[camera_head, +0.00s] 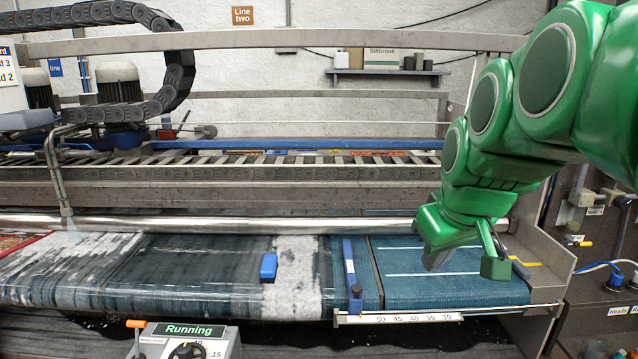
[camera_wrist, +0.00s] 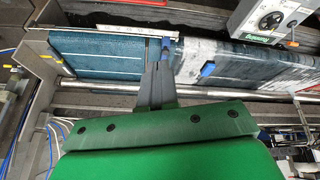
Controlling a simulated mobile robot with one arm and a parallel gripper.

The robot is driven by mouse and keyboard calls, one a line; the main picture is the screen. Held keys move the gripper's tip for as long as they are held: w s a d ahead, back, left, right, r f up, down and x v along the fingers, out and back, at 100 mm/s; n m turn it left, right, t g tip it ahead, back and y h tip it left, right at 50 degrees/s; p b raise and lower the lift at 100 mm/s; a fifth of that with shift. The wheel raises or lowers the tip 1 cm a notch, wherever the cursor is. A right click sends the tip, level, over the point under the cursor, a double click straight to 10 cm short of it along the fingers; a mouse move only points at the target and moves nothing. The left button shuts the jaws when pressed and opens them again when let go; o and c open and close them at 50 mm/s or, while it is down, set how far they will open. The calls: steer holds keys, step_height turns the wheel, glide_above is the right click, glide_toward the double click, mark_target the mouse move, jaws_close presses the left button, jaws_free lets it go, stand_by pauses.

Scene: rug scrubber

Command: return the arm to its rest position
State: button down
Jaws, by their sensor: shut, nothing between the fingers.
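My green arm (camera_head: 520,110) reaches in from the upper right in the head view, bent down over the right part of the scrubber bed. My gripper (camera_head: 437,260) hangs above the teal ribbed belt (camera_head: 465,290), right of the blue upright stop (camera_head: 350,268). In the wrist view my gripper (camera_wrist: 157,62) shows its grey fingers together, with nothing between them. The exact gap between fingertips and belt cannot be told.
A blue block (camera_head: 268,267) sits by a whitish foam band (camera_head: 297,262). A white scale (camera_head: 400,318) runs along the front edge. A control box (camera_head: 185,340) reads "Running". A metal end plate (camera_head: 540,265) stands right of my gripper; rails and a shelf (camera_head: 385,75) are behind.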

steer(key=s+a+f+m+g, duration=0.2)
steer(key=s+f+g, duration=0.4)
steer(key=s+f, duration=1.3)
steer(key=s+m, duration=0.1)
steer(key=s, duration=0.1)
steer(key=shift+s+a+f+m+g, duration=0.2)
steer(key=shift+s+f+m+g, duration=0.1)
steer(key=shift+g, duration=0.1)
